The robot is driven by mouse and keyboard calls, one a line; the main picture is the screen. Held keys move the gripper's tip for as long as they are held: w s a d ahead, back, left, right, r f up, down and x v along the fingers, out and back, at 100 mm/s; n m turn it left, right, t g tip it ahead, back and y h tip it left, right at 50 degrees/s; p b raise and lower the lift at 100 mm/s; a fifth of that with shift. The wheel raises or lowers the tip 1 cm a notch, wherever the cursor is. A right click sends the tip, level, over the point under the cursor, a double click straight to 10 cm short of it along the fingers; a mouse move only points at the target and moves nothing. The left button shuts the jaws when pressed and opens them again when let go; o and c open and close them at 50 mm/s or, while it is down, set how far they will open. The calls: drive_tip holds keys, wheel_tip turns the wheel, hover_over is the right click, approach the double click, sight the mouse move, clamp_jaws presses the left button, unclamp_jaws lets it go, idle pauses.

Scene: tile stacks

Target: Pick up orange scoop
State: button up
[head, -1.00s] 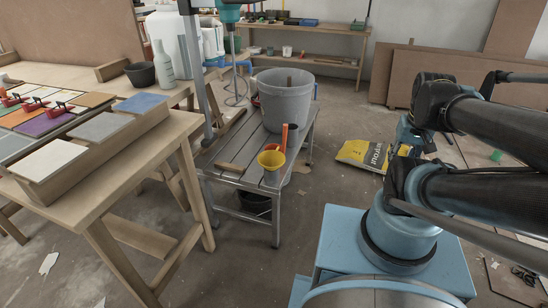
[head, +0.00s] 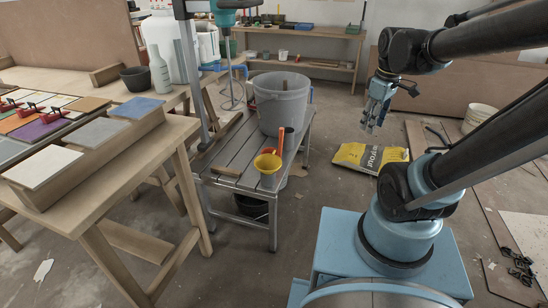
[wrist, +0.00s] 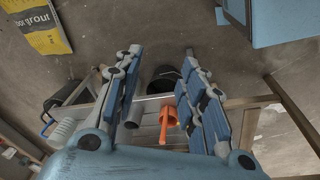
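The orange scoop stands near the front end of the grey slatted bench (head: 225,160) in the head view.
A large grey bucket (head: 281,105) stands on the bench behind the scoop. A black bucket (head: 250,206) sits beneath. A yellow grout bag (head: 370,157) lies on the floor to the right. A wooden table (head: 110,165) with tiles stands left. Floor between bench and my base is clear.

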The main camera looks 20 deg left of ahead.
drive_tip(key=w+a+r+n, duration=0.2)
drive_tip(key=w+a+n, duration=0.4)
drive_tip(key=a+n, duration=0.15)
drive_tip(key=n+g, duration=0.1)
drive_tip(key=n, duration=1.2)
hover_over(281, 128)
wheel_tip(281, 128, down, 5)
drive_tip(key=f, duration=1.1)
drive_tip(key=shift+w+a+f, duration=0.15)
drive_tip(key=shift+w+f, duration=0.15)
drive_tip(key=shift+f, duration=2.75)
clamp_jaws()
